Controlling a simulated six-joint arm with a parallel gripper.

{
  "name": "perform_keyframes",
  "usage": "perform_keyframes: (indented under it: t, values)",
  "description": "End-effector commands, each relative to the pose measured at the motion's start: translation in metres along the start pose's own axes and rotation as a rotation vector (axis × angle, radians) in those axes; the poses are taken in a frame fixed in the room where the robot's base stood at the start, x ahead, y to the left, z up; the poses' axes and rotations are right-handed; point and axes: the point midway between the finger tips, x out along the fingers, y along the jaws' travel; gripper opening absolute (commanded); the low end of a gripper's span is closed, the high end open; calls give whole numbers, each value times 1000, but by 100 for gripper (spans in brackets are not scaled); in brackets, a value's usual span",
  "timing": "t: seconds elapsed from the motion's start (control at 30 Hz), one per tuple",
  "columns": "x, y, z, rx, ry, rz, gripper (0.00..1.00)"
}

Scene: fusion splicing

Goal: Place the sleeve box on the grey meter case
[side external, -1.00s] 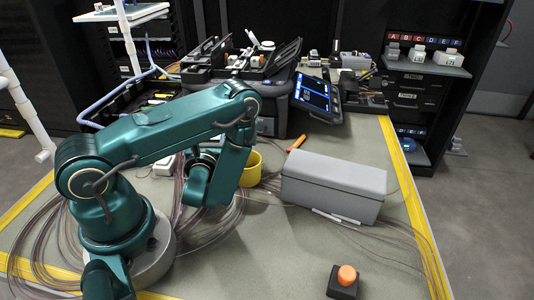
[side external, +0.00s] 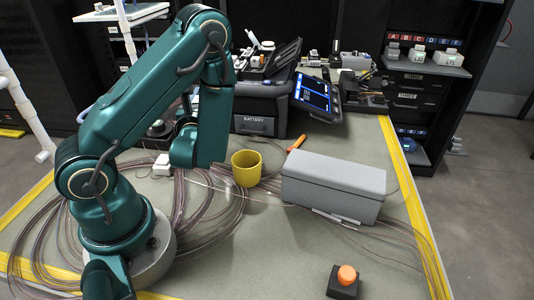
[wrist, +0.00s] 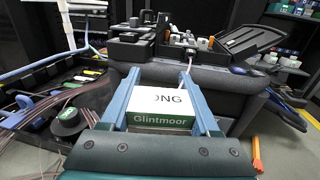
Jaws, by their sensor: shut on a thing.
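My gripper (wrist: 160,80) has two blue fingers shut on the sleeve box (wrist: 160,106), a small box with a white top and a green front reading "Glintmoor". In the side external view my arm hides the gripper and the held box. The grey meter case (side external: 333,187) is a long closed box lying on the mat at right of centre in the side external view. It is well to the right of my wrist, its lid looks clear, and it does not show in the wrist view.
Loose fibre coils (side external: 215,215) cover the mat. An orange button (side external: 346,275) is at the front.

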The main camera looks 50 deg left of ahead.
Motion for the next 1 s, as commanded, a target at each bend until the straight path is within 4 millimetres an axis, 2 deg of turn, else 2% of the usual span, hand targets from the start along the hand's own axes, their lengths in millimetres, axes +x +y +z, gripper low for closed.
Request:
perform_keyframes:
  t: [0.17, 0.37, 0.57, 0.77, 1.0]
  values:
    - [0, 0, 3, 1, 0, 1, 6]
    - [2, -1, -8, 3, 1, 7, 6]
    - [-1, -46, 2, -8, -4, -92, 6]
    - [-11, -90, 23, -10, -5, -211, 6]
    - [-41, -149, 67, -15, -7, -396, 6]
